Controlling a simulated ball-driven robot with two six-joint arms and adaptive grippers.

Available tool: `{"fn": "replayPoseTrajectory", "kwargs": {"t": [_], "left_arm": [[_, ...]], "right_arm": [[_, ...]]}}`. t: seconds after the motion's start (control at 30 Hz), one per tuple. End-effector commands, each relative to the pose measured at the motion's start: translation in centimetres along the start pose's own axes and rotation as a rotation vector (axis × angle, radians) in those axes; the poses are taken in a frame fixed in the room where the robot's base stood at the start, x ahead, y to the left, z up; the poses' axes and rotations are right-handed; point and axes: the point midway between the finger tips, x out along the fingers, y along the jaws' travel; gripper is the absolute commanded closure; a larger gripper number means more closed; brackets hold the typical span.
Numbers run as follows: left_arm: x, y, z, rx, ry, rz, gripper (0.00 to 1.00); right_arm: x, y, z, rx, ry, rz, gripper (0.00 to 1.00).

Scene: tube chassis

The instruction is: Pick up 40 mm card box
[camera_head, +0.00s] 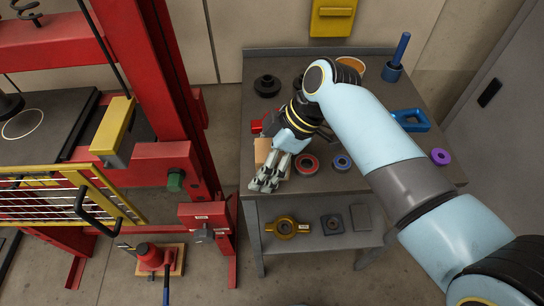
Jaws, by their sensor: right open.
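A small tan box (262,151), which looks like the card box, sits near the left edge of the grey workbench (400,175). My right gripper (264,186) reaches down over the bench's front left part, with its fingers open. The fingertips are just in front of the box, and the gripper's body covers the box's right side. Whether the fingers touch the box cannot be told. My left gripper is not in view.
A red-ringed part (306,165) and a blue-ringed part (342,162) lie right of the gripper. A red object (256,127) is behind the box. A red press post (170,90) stands left.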

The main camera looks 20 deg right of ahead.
Motion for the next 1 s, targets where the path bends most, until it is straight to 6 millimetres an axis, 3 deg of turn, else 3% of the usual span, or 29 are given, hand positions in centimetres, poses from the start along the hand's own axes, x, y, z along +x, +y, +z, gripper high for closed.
{"fn": "replayPoseTrajectory", "kwargs": {"t": [0.17, 0.7, 1.0], "left_arm": [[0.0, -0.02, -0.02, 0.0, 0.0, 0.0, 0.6], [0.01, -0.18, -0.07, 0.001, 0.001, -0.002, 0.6], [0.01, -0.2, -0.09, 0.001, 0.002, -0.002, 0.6]], "right_arm": [[0.01, 0.03, -0.01, 0.0, 0.0, 0.001, 0.15], [0.01, -0.01, 0.03, 0.001, 0.0, 0.0, 0.84], [-0.21, 0.02, -0.14, 0.001, 0.001, 0.001, 0.85]]}}
